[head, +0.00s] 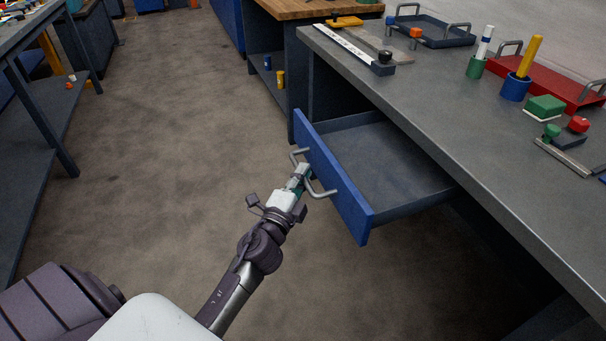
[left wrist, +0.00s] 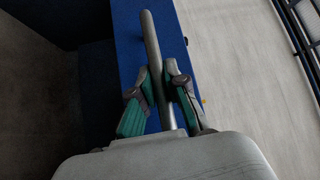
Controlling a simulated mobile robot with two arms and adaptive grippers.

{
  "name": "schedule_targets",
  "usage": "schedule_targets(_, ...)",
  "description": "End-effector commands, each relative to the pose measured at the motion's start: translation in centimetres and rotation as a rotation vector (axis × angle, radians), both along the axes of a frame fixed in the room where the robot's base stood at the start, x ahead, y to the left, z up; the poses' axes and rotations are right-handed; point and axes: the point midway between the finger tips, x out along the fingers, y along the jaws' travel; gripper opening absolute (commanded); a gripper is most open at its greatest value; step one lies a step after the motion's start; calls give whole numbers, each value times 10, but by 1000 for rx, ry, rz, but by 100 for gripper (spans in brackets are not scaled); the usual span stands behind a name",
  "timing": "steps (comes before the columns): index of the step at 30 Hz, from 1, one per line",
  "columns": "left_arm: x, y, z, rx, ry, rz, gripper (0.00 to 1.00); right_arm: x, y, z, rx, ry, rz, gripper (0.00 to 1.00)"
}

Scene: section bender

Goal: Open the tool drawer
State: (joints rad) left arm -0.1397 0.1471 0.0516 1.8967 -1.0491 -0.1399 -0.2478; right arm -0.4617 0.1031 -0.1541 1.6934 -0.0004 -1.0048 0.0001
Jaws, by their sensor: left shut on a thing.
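The tool drawer (head: 380,160) has a blue front and a grey inside. It stands pulled out from under the grey workbench, and its inside looks empty. Its grey bar handle (head: 324,193) runs along the blue front. My left gripper (head: 304,174) is shut on the middle of the handle. In the left wrist view the handle (left wrist: 150,40) passes between the two green-padded fingers of my left gripper (left wrist: 162,92), with the blue drawer front (left wrist: 128,45) behind it. My right gripper is in neither view.
The workbench top (head: 440,110) carries a red tray (head: 550,82), a dark tray (head: 432,30), a blue cup (head: 515,87) and a green cup (head: 476,68). Another bench (head: 40,140) stands at the left. The floor (head: 170,120) between is clear.

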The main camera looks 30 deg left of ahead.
Motion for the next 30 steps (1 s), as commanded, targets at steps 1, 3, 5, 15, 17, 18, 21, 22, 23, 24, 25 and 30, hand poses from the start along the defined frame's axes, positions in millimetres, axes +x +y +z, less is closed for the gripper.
schedule_targets(1,0,-1,-2,-1,4,-1,18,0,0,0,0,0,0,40)
schedule_targets(3,0,-1,-2,-1,3,-2,30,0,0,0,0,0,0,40)
schedule_targets(5,0,-1,-1,0,3,-1,39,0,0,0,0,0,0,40)
schedule_targets(15,-2,-1,-1,-1,1,0,39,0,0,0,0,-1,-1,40)
schedule_targets(17,-7,-1,-2,-1,1,1,39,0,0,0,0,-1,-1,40)
schedule_targets(18,-12,-2,-3,-1,3,0,39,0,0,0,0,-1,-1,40)
schedule_targets(21,-29,-4,-6,-3,4,2,39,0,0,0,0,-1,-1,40)
schedule_targets(22,-35,-5,-7,-5,5,2,39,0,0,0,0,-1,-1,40)
schedule_targets(23,-42,-6,-8,-6,5,2,39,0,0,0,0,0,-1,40)
schedule_targets(24,-51,-7,-9,-6,5,3,39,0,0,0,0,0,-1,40)
schedule_targets(25,-58,-8,-10,-6,5,4,39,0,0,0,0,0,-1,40)
schedule_targets(30,-91,-12,-15,-6,5,3,39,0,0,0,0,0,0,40)
